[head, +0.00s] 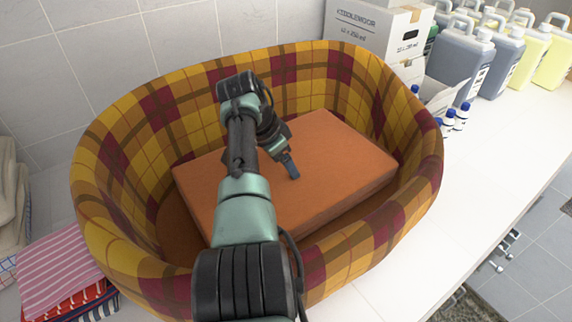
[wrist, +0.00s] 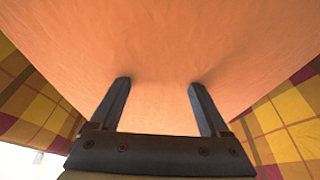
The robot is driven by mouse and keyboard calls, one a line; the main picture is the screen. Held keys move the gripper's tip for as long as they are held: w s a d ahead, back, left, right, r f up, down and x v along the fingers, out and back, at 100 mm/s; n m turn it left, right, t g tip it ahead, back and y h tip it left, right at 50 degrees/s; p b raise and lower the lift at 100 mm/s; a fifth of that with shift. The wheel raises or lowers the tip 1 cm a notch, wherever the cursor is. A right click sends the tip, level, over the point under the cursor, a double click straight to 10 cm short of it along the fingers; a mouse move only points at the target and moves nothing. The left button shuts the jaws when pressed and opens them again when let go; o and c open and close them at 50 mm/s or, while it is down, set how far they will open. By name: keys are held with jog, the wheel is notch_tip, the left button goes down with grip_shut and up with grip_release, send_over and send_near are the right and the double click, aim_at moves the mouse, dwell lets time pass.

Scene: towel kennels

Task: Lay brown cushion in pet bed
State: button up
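The brown cushion (head: 340,160) is a thick orange-brown rectangular slab. It lies inside the plaid pet bed (head: 115,215), which is yellow, brown and dark red with high walls. The cushion looks slightly tilted, and part of it is hidden behind my arm. My gripper (head: 291,168) points down at the cushion's top, near its middle. In the wrist view my gripper (wrist: 160,84) has its two fingers well apart with nothing held between them. Its tips are at or very near the cushion surface (wrist: 165,35); I cannot tell if they touch.
Folded striped towels (head: 60,260) lie left of the bed. A white box (head: 370,28) stands behind it. Several jugs (head: 460,58) and small blue-capped bottles (head: 450,118) stand at the back right. The white counter (head: 480,190) right of the bed is clear.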

jog(key=b+v, duration=0.1)
jog(key=v, duration=1.1)
jog(key=w+d+r+n+t+y, duration=0.1)
jog(key=w+r+n+t, duration=0.15)
jog(key=r+t, duration=0.5)
jog(key=w+r+n+t+y, duration=0.1)
jog(key=r+n+t+y, duration=0.3)
jog(key=r, duration=0.6)
jog(key=s+d+r+n+t, duration=0.1)
jog(key=s+r+n+t, duration=0.1)
jog(key=s+r+t, duration=0.4)
jog(key=s+d+r+n+t+h, duration=0.1)
jog(key=s+r+n+t, duration=0.1)
jog(key=s+r+t, duration=0.5)
jog(key=s+r, duration=0.3)
jog(key=s, duration=0.3)
jog(key=s+r, duration=0.3)
jog(key=s, duration=0.4)
jog(key=shift+d+r+n, duration=0.35)
jog(key=shift+r, duration=0.05)
